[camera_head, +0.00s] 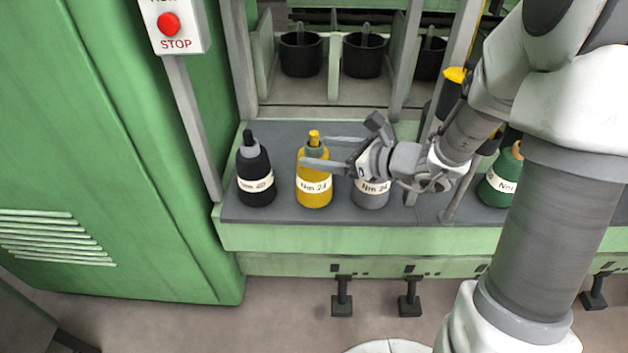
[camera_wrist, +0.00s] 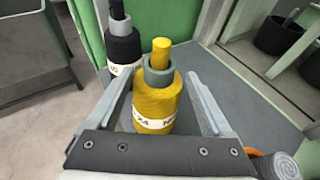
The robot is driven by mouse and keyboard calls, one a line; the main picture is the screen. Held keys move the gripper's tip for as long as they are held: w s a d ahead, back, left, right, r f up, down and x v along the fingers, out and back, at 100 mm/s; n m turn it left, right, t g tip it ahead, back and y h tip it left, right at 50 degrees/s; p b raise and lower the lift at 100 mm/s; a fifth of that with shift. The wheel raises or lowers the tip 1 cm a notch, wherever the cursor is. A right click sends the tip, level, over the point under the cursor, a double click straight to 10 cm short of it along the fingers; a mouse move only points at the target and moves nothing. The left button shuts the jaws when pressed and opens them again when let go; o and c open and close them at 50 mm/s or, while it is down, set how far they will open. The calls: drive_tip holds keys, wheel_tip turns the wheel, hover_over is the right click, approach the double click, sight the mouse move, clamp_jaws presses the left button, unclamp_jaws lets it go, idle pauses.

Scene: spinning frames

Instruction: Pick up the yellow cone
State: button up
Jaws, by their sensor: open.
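The yellow cone (camera_head: 314,182) is a bottle-shaped yarn cone with a grey collar, a yellow tip and a white label. It stands upright on the grey shelf, between a black cone (camera_head: 254,178) and a grey cone (camera_head: 369,192). My gripper (camera_head: 322,153) comes in from the right, its fingers open at the cone's upper part. In the wrist view the yellow cone (camera_wrist: 158,100) stands between the two open fingers, with gaps on both sides. I cannot tell whether either finger touches it. The grey cone is partly hidden behind my gripper.
The shelf (camera_head: 290,218) belongs to a green machine. A green cone (camera_head: 500,182) stands at the right, partly hidden by my arm. A post with a red stop button (camera_head: 168,24) stands at left. Dark cans (camera_head: 300,54) sit in bays behind.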

sight(303, 152)
drive_tip(key=shift+b+x, duration=1.05)
drive_tip(key=shift+x, duration=1.75)
drive_tip(key=shift+s, duration=0.15)
drive_tip(key=c, duration=1.2)
clamp_jaws()
drive_tip(key=shift+s+f, duration=0.1)
drive_tip(key=shift+f, duration=0.1)
